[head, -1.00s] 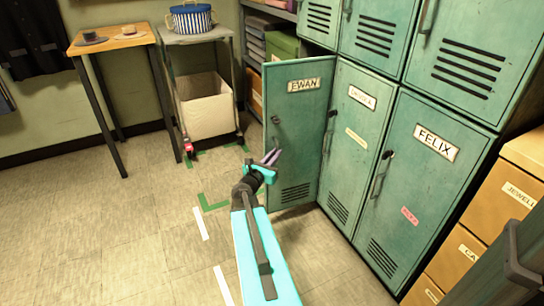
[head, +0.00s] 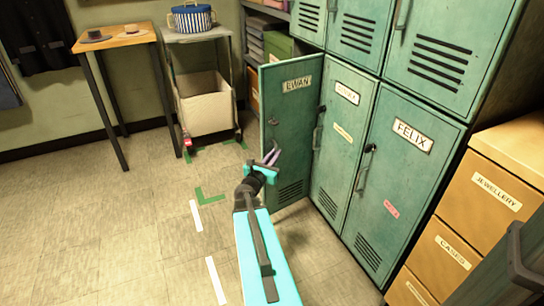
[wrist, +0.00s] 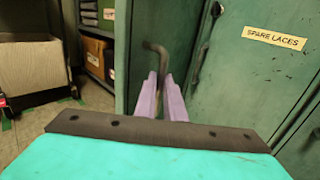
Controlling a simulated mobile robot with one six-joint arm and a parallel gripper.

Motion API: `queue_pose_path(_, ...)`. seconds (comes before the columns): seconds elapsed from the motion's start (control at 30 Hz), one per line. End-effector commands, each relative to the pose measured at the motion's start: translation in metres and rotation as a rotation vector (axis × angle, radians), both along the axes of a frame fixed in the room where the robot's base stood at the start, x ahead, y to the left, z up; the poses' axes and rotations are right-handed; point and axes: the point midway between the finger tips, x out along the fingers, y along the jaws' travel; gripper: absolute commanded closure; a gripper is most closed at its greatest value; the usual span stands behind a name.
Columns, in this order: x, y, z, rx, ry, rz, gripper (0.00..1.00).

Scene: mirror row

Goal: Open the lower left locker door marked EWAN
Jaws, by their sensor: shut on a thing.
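The green locker door marked EWAN (head: 298,115) is at the lower left of the locker row in the head view. It stands swung out from the row, its free edge on the left and its right side by the neighbouring locker. The locker's inside is hidden behind it. My gripper (head: 272,157) is at the door's front, near the free edge. In the wrist view its purple fingers (wrist: 161,98) are closed around the lower end of a dark bent handle (wrist: 156,56) on the door.
Closed lockers stand to the right, one marked FELIX (head: 412,135). Tan drawers (head: 488,205) stand at the right edge. A trolley (head: 205,36) with a cream bin (head: 204,104) and a small wooden table (head: 113,38) are at the back left. The floor (head: 110,225) on the left is clear.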

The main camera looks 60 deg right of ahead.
Motion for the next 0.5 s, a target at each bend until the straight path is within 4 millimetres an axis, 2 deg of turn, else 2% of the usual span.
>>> queue_pose_path(0.03,-0.0056,-0.0045,0.0016,-0.003,-0.007,-0.016,1.00)
queue_pose_path(0.17,-0.0048,-0.0038,0.0017,-0.003,-0.006,-0.015,1.00)
queue_pose_path(0.2,-0.0046,-0.0036,0.0018,-0.003,-0.006,-0.015,0.88)
queue_pose_path(0.3,-0.0032,-0.0022,0.0017,-0.003,-0.004,-0.011,0.72)
queue_pose_path(0.5,0.0002,0.0011,0.0012,-0.003,-0.002,-0.003,0.72)
